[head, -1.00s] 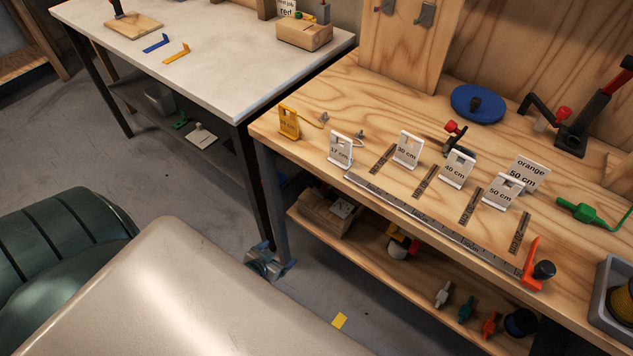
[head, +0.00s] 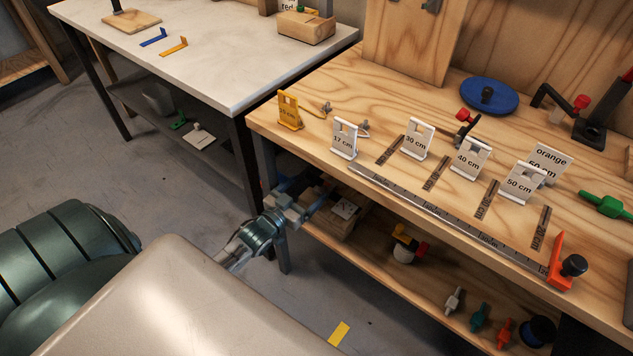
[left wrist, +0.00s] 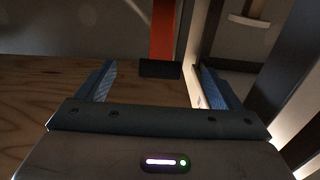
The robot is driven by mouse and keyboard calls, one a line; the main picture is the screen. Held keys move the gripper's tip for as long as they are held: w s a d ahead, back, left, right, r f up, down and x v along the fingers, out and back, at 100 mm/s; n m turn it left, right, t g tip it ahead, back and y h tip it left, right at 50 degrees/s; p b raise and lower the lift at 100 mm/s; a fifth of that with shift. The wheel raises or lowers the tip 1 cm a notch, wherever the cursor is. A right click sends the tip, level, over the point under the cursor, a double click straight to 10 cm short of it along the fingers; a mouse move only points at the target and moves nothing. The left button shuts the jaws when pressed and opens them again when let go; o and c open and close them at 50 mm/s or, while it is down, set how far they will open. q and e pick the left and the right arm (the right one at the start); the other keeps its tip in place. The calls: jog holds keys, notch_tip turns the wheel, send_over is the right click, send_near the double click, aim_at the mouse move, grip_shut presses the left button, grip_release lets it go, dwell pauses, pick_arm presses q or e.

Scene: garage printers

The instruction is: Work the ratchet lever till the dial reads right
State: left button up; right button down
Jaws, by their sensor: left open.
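No dial can be made out in these views. A black stand with a red-and-black lever (head: 602,112) is at the right edge of the wooden bench in the head view, partly cut off; I cannot tell if it is the ratchet lever. My left gripper (head: 303,192), with blue fingers, is open and empty by the wooden bench's front left corner, below the top. In the left wrist view the open fingers (left wrist: 158,82) frame a dark block (left wrist: 160,69) and an orange-red bar (left wrist: 162,30) beyond. My right gripper is out of view.
The wooden bench (head: 385,108) holds several numbered card stands, a long metal rule (head: 440,218) with an orange stop (head: 557,262), and a blue disc (head: 484,97). A lower shelf (head: 400,283) carries small parts. A white-topped table (head: 215,50) stands left.

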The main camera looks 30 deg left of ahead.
aim_at(317, 180)
pick_arm(q)
jog(key=w, duration=0.4)
jog(key=shift+d, duration=0.15)
jog(key=shift+w+p, duration=0.3)
jog(key=shift+w, duration=0.5)
jog(key=c, duration=1.4)
jog(key=shift+f, duration=0.1)
